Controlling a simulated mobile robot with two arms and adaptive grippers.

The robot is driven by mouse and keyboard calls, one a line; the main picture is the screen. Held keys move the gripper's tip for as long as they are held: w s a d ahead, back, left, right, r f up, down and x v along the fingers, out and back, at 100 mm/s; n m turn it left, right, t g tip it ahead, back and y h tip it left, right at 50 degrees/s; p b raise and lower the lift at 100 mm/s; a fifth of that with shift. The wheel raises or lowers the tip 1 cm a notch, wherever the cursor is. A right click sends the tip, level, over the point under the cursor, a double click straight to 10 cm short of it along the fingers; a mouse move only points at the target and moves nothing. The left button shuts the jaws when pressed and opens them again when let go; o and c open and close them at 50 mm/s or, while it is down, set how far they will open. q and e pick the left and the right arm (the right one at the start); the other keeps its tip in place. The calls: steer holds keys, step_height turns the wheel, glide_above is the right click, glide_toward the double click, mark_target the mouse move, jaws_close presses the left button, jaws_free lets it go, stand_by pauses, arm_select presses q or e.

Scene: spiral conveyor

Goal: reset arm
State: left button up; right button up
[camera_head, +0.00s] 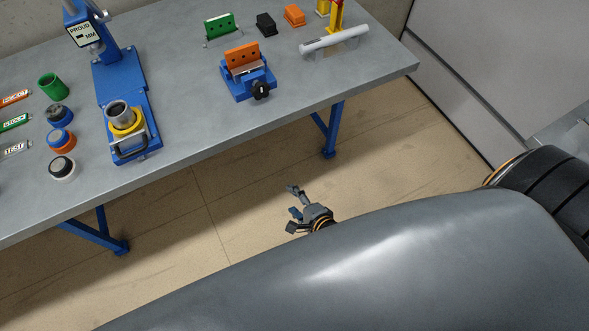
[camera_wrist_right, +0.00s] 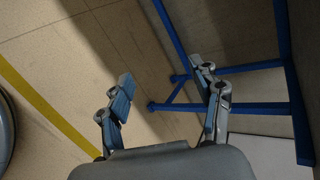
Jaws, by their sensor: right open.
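My right gripper (camera_head: 297,202) shows in the head view, low over the tan floor in front of the workbench, below the tabletop's front edge and apart from it. In the right wrist view its two fingers (camera_wrist_right: 165,98) are spread wide with nothing between them. Behind them are the floor and the blue bench legs. A large grey part of my own arm fills the lower right of the head view and hides what lies behind it. My left gripper does not show in either view.
The grey workbench (camera_head: 185,75) crosses the upper left. It holds a blue press (camera_head: 118,75), a blue vise (camera_head: 247,85) with an orange block, a green cup (camera_head: 53,86) and a silver cylinder (camera_head: 334,41). Blue legs (camera_head: 328,130) stand below. Floor around the gripper is clear.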

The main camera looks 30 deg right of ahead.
stand_by(0.5)
steer(key=s+d+f+n+g, duration=0.2)
steer(key=s+f+n+g, duration=0.3)
steer(key=s+f+n, duration=0.65)
steer(key=s+d+f+n+g+h, duration=0.1)
steer(key=s+d+f+n+g, duration=0.1)
steer(key=s+f+n, duration=0.3)
steer(key=s+d+f+n+g+h, duration=0.1)
steer(key=s+d+f+n+g, duration=0.2)
steer(key=s, duration=1)
step_height(320, 180, down, 4)
steer(key=shift+s+r+n+g, duration=0.2)
steer(key=shift+s+n+g, duration=0.15)
steer(key=shift+n, duration=0.6)
